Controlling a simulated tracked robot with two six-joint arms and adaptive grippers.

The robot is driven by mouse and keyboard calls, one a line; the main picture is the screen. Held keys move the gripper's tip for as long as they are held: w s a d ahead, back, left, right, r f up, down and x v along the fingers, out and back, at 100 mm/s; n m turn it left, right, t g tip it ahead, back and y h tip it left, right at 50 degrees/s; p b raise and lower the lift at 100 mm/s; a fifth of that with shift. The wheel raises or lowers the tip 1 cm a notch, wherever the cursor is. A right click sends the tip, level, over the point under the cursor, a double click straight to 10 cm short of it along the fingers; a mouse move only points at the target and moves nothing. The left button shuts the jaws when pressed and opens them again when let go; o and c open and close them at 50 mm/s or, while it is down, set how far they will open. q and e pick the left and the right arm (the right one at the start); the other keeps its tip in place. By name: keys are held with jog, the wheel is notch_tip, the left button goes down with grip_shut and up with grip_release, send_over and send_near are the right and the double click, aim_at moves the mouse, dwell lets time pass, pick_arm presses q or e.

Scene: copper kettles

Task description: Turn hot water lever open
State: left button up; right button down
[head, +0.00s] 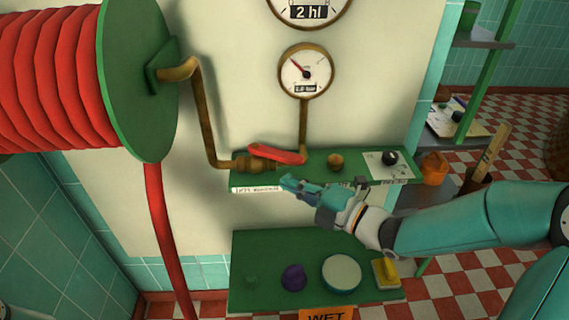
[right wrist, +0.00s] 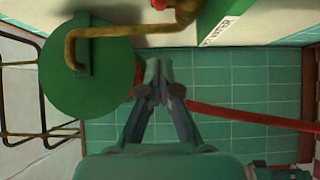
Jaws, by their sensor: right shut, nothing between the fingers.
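The hot water lever (head: 275,154) is a red handle on a brass valve at the left of the green wall shelf. It lies nearly level, tilted slightly down to the right. A white label (head: 256,189) ending in "WATER" is on the shelf's front edge. My right gripper (head: 287,183) is shut and empty, just below and in front of the lever, apart from it as far as I can tell. In the right wrist view its fingertips (right wrist: 157,70) are together, with part of the brass valve (right wrist: 186,10) at the top edge. My left gripper is not in view.
A brass pipe (head: 207,120) runs from the valve up to the red hose reel (head: 60,75). A gauge (head: 305,72) stands above the shelf (head: 313,172). A brass knob (head: 335,161) and black knob (head: 389,158) are to the right. A lower green shelf (head: 318,245) holds several items.

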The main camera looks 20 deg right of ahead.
aim_at(275, 154)
jog(key=w+p, duration=0.1)
jog(key=w, duration=0.1)
jog(key=w+d+p, duration=0.1)
jog(key=w, duration=0.2)
jog(key=shift+w+d, duration=0.1)
dwell(0.3)
